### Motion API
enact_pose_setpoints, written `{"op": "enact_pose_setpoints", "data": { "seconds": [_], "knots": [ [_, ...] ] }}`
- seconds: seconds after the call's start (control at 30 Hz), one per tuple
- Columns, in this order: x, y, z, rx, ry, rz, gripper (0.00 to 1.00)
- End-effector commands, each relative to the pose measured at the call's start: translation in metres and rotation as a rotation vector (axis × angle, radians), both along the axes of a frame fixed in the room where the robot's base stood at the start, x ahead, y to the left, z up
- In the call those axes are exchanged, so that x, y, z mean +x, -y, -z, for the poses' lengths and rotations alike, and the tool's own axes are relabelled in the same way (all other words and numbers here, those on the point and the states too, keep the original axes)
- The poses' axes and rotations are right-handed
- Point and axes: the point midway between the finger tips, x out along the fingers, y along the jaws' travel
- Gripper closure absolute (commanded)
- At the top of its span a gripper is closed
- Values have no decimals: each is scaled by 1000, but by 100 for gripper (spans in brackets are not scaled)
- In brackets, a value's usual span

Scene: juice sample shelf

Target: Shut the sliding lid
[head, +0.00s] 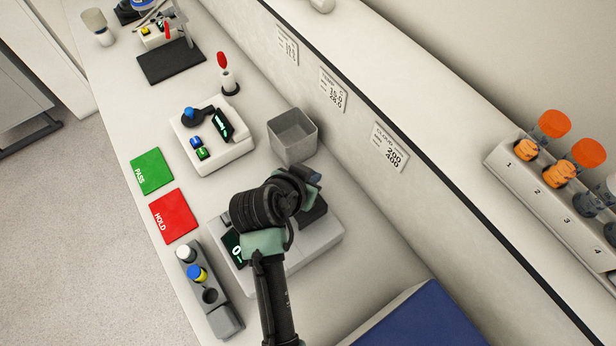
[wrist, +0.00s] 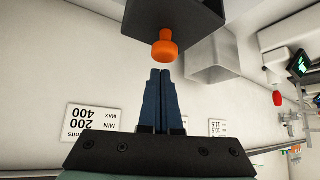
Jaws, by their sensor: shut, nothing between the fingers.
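The grey instrument (head: 318,247) with a small lit display (head: 234,247) stands on the bench, partly hidden under my arm. A dark housing (head: 314,214) sits on its wall side. In the wrist view a dark block (wrist: 205,18) with an orange knob (wrist: 164,47) is at the top; it appears to be the sliding lid's part, but how far the lid is open cannot be told. My gripper (wrist: 163,71) is shut and empty, its blue-grey fingertips just short of the knob with a small gap showing. In the head view the gripper (head: 314,178) is partly hidden behind my wrist.
A grey open bin (head: 291,140) stands beside the instrument. A white device (head: 212,138) with buttons, green PASS (head: 151,171) and red HOLD (head: 173,216) mats, and a vial rack (head: 222,314) lie nearby. The wall with labels (head: 389,147) bounds the bench at right.

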Motion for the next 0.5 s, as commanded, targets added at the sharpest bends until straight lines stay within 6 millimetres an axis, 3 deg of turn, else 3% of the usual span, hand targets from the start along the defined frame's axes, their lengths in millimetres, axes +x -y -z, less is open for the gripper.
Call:
{"op": "enact_pose_setpoints", "data": {
  "seconds": [0.2, 0.5],
  "knots": [
    [-14, -7, 2, -1, 0, -1, 100],
    [-15, -8, 2, 0, 1, 0, 100]
  ]
}}
